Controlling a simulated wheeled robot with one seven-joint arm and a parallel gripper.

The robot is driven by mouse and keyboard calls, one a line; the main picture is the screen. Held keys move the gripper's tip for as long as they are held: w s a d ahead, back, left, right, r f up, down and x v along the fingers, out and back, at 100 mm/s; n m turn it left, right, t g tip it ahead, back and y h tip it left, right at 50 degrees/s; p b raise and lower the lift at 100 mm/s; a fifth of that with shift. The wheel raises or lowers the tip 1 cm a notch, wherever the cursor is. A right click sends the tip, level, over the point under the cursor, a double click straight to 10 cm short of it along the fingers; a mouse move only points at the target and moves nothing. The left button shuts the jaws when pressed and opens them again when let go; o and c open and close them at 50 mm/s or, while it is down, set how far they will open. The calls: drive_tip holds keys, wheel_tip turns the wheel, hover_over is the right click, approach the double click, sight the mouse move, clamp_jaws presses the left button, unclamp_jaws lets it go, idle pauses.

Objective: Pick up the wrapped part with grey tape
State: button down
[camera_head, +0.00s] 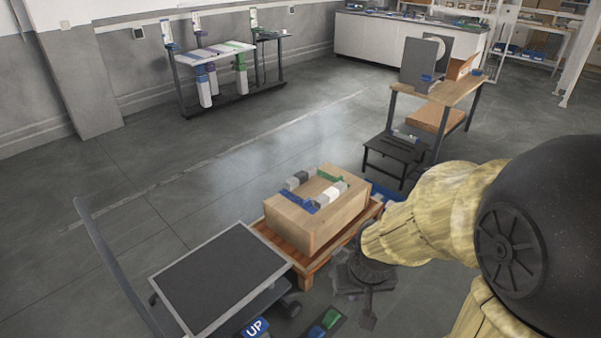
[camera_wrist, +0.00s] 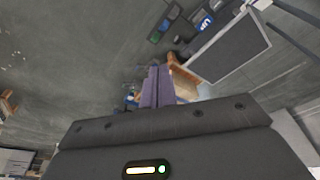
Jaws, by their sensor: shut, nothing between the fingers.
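Several small wrapped pieces lie on top of a cardboard-coloured box (camera_head: 297,229) in the head view. A piece with grey and dark grey parts (camera_head: 301,177) lies toward the back left of the top. A whitish piece (camera_head: 333,208) lies toward the front right. They are too small to tell for sure which one carries grey tape. My gripper (camera_head: 368,318) hangs low to the right of the box, apart from the pieces, and is shut and empty.
The box stands on a wooden pallet (camera_head: 305,276). A dark-topped cart (camera_head: 222,279) with a handle stands front left, close to the pallet. A black step stool (camera_head: 396,151) and wooden workbench (camera_head: 437,91) stand behind. Green and blue items (camera_head: 325,322) lie at the bottom. Floor at left is clear.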

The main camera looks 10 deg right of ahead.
drive_tip(key=w+p+v, duration=0.2)
drive_tip(key=p+v, duration=0.6)
drive_tip(key=v, duration=0.1)
drive_tip(key=shift+r, duration=0.6)
